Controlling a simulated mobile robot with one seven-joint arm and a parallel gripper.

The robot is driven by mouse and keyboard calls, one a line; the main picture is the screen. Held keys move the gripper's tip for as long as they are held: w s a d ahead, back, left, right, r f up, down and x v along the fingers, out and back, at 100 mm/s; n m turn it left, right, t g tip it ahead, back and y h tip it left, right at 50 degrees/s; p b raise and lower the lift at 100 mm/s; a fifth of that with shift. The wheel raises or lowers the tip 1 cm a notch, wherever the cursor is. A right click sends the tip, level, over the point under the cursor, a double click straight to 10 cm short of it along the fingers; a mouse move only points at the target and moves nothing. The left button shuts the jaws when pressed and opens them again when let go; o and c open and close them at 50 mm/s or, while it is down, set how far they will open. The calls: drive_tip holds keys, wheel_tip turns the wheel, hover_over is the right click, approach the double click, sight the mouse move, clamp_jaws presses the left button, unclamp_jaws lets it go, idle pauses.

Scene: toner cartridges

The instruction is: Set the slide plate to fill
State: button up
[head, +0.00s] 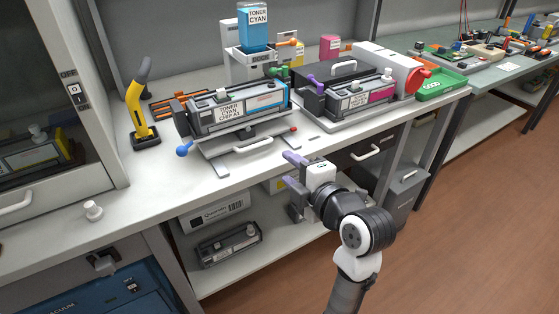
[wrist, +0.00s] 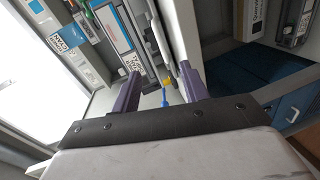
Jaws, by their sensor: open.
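The cyan toner cartridge (head: 238,108) lies on a low stand on the bench, with a blue ball knob (head: 184,150) at its left end. Below its front edge is a pale plate (head: 222,150) with a metal handle (head: 252,146), which I take to be the slide plate. A red knob (head: 293,129) is at its right end. Any fill marking is too small to read. My gripper (head: 291,178) is open and empty, in front of the bench edge, right of the handle and apart from it. The wrist view shows its two purple fingers (wrist: 159,92) spread, with the cartridge (wrist: 120,35) beyond.
A cyan toner bottle (head: 254,28) stands in a dock behind. A magenta cartridge unit (head: 350,94) is to the right, with a green tray (head: 440,84). A yellow-black tool (head: 140,112) stands at left. The bench front left is mostly clear. A drawer handle (head: 366,153) protrudes below.

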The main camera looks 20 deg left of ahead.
sight(262, 160)
drive_tip(key=o, duration=0.5)
drive_tip(key=m, duration=0.2)
drive_tip(key=f+m, duration=0.1)
drive_tip(key=m, duration=0.1)
drive_tip(key=shift+s+m+y, duration=0.15)
drive_tip(key=shift+m+y, duration=0.15)
drive_tip(key=shift+c, duration=0.2)
drive_tip(key=shift+o, duration=1.3)
drive_tip(key=m, duration=0.3)
drive_tip(key=shift+s+f, duration=0.15)
drive_tip(key=shift+f, duration=0.15)
drive_tip(key=o, duration=0.4)
drive_tip(key=m, duration=0.4)
drive_tip(key=shift+s+d+f+m+t+y, duration=0.15)
drive_tip(key=shift+f+m+t+y, duration=0.15)
drive_tip(key=shift+f+m+y, duration=0.1)
drive_tip(key=shift+o, duration=0.2)
drive_tip(key=w+a+m+p, duration=0.1)
drive_tip(key=w+a, duration=0.1)
drive_tip(key=a, duration=0.1)
drive_tip(key=w+a+m+p, duration=0.1)
drive_tip(key=w+a, duration=0.2)
drive_tip(key=a, duration=0.1)
drive_tip(key=w+a+m+p, duration=0.2)
drive_tip(key=w+a, duration=0.1)
drive_tip(key=shift+w+a+f+t, duration=0.15)
drive_tip(key=shift+a+f+t, duration=0.1)
drive_tip(key=shift+f+t, duration=0.05)
